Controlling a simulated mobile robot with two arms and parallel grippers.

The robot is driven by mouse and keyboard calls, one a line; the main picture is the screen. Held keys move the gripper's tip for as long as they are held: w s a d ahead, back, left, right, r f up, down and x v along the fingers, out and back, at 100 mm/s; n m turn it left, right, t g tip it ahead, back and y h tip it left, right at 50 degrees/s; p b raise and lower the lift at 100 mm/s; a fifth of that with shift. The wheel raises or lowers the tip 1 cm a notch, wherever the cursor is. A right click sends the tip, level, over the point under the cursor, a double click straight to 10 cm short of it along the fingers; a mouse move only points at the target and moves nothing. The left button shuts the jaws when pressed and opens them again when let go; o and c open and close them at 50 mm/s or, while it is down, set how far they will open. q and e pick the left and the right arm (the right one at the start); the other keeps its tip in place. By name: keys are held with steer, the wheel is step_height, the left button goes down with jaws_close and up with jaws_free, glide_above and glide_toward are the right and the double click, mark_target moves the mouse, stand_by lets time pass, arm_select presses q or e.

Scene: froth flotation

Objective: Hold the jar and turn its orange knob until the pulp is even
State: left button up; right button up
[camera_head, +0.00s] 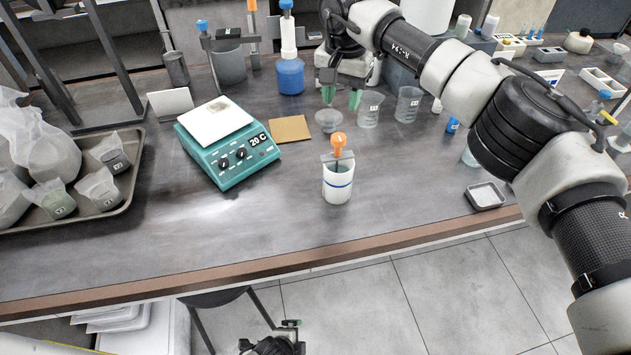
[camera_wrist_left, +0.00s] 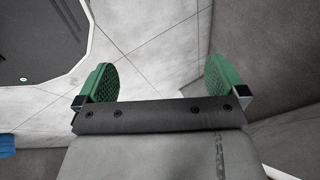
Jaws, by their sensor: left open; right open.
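The white jar (camera_head: 338,190) with a blue band stands upright on the bench near its front edge. Its orange knob (camera_head: 338,141) sticks up from the top, above a grey crosspiece. My right gripper (camera_head: 341,97) is open, its green fingertips pointing down behind and above the knob, apart from it. A small clear dish shows just below those fingertips. My left gripper (camera_wrist_left: 162,80) is open and empty in the left wrist view, with floor and wall beyond its green pads. The pulp inside the jar cannot be made out.
A teal hotplate (camera_head: 228,150) and a tan square pad (camera_head: 290,129) lie left of the jar. Clear beakers (camera_head: 369,110) stand behind right. A tray (camera_head: 125,195) of bagged samples is far left. A small grey dish (camera_head: 485,195) is right. The bench directly around the jar is clear.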

arm_select(q)
steer(key=w+d+r+m+t+h, duration=0.1)
steer(key=w+d+r+m+h, duration=0.15)
steer(key=d+r+m, duration=0.4)
steer(key=w+d+r+m+t+h, duration=0.1)
steer(key=w+d+r+m, duration=0.3)
steer(key=d+r+m, duration=0.3)
step_height(320, 180, up, 27)
steer(key=m+t, duration=0.6)
steer(key=m, duration=0.5)
glide_above(339, 165)
steer(key=s+a, duration=0.5)
steer(key=s, duration=0.7)
steer(key=shift+n+h, duration=0.25)
steer(key=x, duration=1)
steer(key=shift+w+d+f, duration=0.2)
steer(key=shift+d+f, duration=0.05)
steer(key=shift+d, duration=0.05)
